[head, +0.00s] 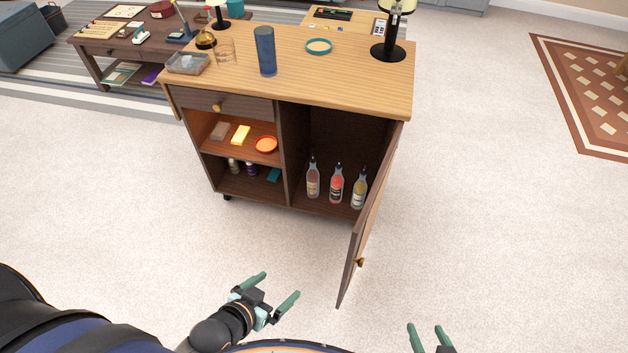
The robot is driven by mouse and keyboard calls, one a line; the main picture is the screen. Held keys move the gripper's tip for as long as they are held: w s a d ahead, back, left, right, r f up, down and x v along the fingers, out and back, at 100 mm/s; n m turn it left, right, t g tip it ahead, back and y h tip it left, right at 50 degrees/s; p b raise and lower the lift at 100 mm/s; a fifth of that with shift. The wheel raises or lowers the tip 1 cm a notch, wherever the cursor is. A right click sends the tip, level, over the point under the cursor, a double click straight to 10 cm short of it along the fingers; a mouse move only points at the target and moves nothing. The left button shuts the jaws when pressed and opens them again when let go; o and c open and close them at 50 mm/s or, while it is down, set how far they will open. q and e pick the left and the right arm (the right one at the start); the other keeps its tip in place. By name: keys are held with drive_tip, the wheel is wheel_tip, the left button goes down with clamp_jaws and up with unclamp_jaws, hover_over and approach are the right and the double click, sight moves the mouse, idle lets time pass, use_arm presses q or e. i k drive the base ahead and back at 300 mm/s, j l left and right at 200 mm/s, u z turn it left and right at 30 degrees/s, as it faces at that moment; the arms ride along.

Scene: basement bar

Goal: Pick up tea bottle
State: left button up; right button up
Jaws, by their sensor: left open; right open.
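Three bottles stand upright side by side in the open right compartment of the wooden cabinet (345,85): a brownish-pink bottle (313,183), a red bottle (336,188) and a yellowish bottle (358,191). No readable label shows which one is the tea bottle. A tall blue cylinder (265,51), perhaps a tumbler or bottle, stands on the cabinet top. My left gripper (281,284) is open and empty, in front of the cabinet and apart from it. My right gripper (426,327) is open at the bottom edge, right of the cabinet door, with only its fingers showing well.
The cabinet door (366,230) hangs open toward me, right of the bottles. A glass (225,52), a tray (187,63), a teal ring (319,46) and a black lamp base (388,51) are on top. Left shelves hold small items.

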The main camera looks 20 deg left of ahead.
sight(313, 175)
drive_tip(key=i+j, duration=0.1)
drive_tip(key=j, duration=0.35)
drive_tip(key=i+j, duration=0.1)
drive_tip(key=j, duration=0.3)
drive_tip(key=i+j, duration=0.15)
drive_tip(key=j, duration=0.3)
drive_tip(key=i+j, duration=0.1)
drive_tip(key=j, duration=0.3)
